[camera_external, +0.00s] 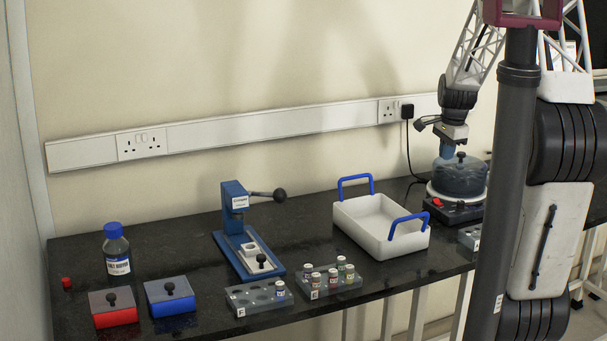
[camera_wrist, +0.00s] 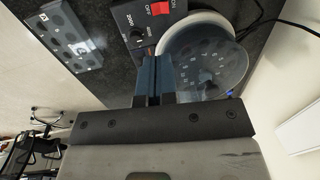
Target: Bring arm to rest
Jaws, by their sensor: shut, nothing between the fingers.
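My gripper (camera_wrist: 158,77) is shut and empty, its blue fingertips together in the wrist view. In the external view my wrist hangs over the back right of the bench, in front of the wall. Below it stands a round machine with a white rim, a clear bluish lid (camera_external: 459,178) and a dark control box (camera_external: 452,211). In the wrist view the lid (camera_wrist: 222,62) is beside my fingers, and a red ON/OFF switch (camera_wrist: 159,8) shows above them. I cannot tell whether my fingers touch the lid.
A white tray (camera_external: 361,235) with blue handles stands left of the machine. Vial racks (camera_external: 258,298), (camera_external: 331,284) and a blue press (camera_external: 240,262) are further left. Red (camera_external: 113,317) and blue (camera_external: 171,305) boxes and a bottle (camera_external: 117,255) stand at far left. A cable (camera_external: 407,150) runs down the wall.

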